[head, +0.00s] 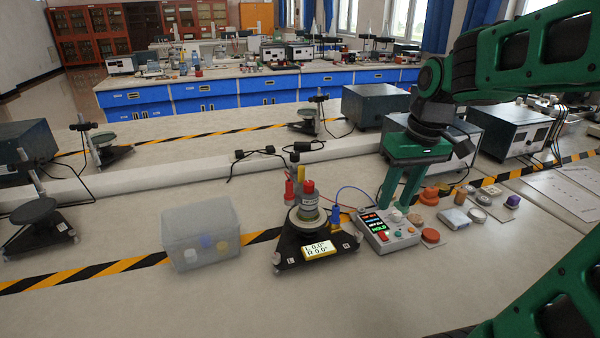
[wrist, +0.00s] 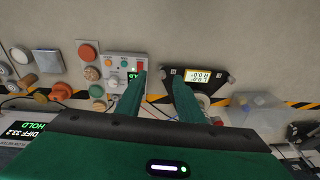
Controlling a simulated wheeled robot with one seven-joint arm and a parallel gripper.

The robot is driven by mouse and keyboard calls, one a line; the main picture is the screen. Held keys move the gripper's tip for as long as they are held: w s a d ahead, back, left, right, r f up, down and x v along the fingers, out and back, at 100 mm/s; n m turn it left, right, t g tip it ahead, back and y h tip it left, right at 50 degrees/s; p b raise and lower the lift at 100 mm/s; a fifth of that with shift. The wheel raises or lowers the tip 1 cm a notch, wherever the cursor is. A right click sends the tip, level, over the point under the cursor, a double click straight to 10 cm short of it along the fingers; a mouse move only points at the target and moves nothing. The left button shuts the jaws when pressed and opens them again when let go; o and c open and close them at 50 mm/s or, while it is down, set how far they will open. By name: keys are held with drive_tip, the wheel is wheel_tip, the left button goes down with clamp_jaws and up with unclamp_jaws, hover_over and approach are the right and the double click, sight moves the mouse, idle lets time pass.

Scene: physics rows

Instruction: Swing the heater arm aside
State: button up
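I cannot tell for certain which part is the heater arm. My gripper (head: 395,206) is open and empty, right of the apparatus by the control box (head: 388,232). Its fingers are also apart in the wrist view (wrist: 157,78).
A translucent box (head: 200,232) with small coloured pieces stands left of the apparatus. Coloured knobs and discs (head: 429,195) crowd the right side of the control box. The table front is clear.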

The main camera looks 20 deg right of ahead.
drive_tip(key=w+a+r+n+t+y, duration=0.1)
drive_tip(key=w+a+r+n, duration=0.25)
drive_tip(key=w, duration=0.75)
drive_tip(key=n+y, duration=0.2)
drive_tip(key=n, duration=0.4)
approach(302, 167)
drive_tip(key=shift+t, duration=0.3)
drive_tip(key=x, duration=1)
drive_tip(key=shift+f, duration=0.35)
drive_tip(key=shift+c, duration=0.7)
